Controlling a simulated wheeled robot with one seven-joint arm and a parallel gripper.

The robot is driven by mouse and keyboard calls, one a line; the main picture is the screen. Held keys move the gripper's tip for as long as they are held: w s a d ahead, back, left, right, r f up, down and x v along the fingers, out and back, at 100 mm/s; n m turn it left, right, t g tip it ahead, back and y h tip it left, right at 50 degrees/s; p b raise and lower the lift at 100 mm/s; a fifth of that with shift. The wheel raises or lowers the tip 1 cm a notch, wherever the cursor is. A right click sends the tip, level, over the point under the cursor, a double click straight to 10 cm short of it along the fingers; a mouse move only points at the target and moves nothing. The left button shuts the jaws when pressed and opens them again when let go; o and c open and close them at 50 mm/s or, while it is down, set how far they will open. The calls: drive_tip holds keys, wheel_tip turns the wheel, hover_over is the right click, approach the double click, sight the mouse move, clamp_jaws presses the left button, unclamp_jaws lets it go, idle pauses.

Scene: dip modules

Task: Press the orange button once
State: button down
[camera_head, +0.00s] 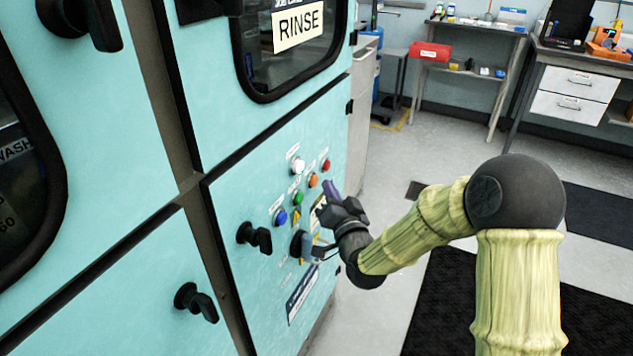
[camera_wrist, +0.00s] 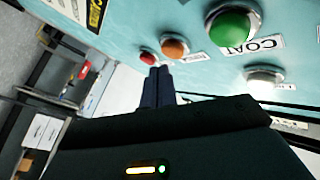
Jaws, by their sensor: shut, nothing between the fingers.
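In the wrist view the orange button (camera_wrist: 174,47) is just beyond and slightly right of my fingertips. My gripper (camera_head: 332,190) is shut and empty, in front of the panel below the orange button. Its closed dark fingers also show in the wrist view (camera_wrist: 158,72). They appear apart from the button, but the exact gap cannot be told.
A green button (camera_head: 298,199) and a blue button (camera_head: 281,217) sit close by on the panel. A black knob handle (camera_head: 255,237) sticks out at left. A workbench (camera_head: 572,60) and a red box (camera_head: 430,52) stand far back. Floor at right is open.

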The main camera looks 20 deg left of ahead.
drive_tip(key=shift+a, duration=0.4)
